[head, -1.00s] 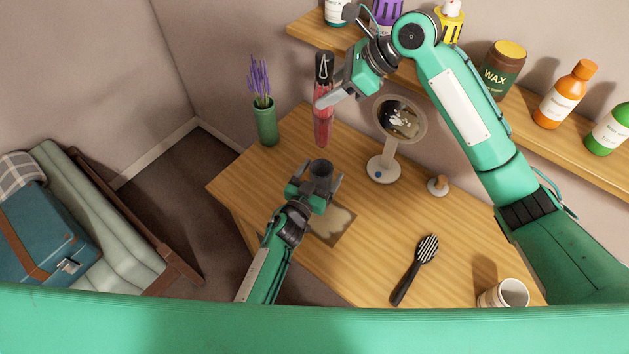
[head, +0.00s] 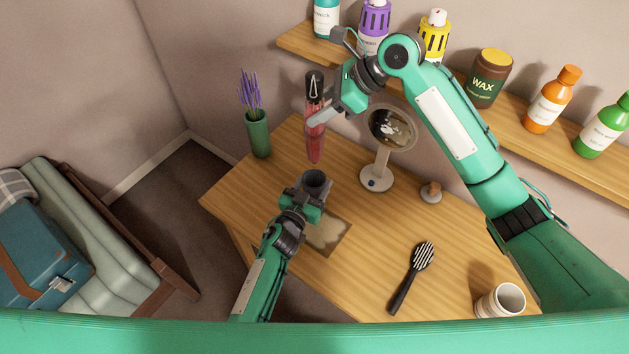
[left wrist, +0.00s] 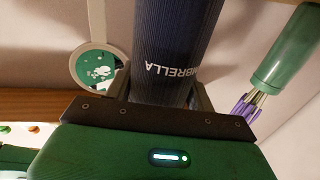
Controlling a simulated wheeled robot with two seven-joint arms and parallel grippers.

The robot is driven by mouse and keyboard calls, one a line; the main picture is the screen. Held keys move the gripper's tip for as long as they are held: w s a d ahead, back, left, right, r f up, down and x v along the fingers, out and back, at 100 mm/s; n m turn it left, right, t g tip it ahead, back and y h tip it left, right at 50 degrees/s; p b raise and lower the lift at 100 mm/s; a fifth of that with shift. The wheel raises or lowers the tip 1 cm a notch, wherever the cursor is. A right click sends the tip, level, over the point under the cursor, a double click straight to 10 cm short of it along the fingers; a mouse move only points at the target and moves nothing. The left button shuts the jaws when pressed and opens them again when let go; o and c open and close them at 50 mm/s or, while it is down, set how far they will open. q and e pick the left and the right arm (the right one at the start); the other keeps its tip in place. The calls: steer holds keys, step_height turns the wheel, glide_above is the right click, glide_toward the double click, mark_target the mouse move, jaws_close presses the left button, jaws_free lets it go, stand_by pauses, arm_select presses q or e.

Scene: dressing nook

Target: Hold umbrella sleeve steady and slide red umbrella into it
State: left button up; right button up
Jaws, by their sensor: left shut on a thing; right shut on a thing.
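The umbrella sleeve (head: 314,179) is a dark, upright tube with an open round mouth. In the left wrist view the sleeve (left wrist: 176,45) shows part of the word UMBRELLA in white. My left gripper (head: 314,192) is shut on the sleeve and holds it above the table. The red umbrella (head: 315,146) hangs roughly upright, with its black handle end at the top. My right gripper (head: 316,120) is shut on the umbrella at its upper part. The umbrella's lower end shows just above the sleeve's mouth, apart from it in the picture.
On the wooden table (head: 350,225) are a green vase with lavender (head: 258,132), a round mirror (head: 378,170), a ring stand (head: 431,192), a striped brush (head: 415,275) and a mug (head: 500,300). A shelf (head: 455,90) with bottles runs along the wall.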

mark_target(320, 145)
steer(key=shift+f, duration=5.6)
steer(key=o, duration=1.2)
steer(key=v, duration=1.2)
steer(key=shift+r, duration=0.1)
arm_select(q)
steer(key=o, duration=1.1)
steer(key=shift+c, duration=0.2)
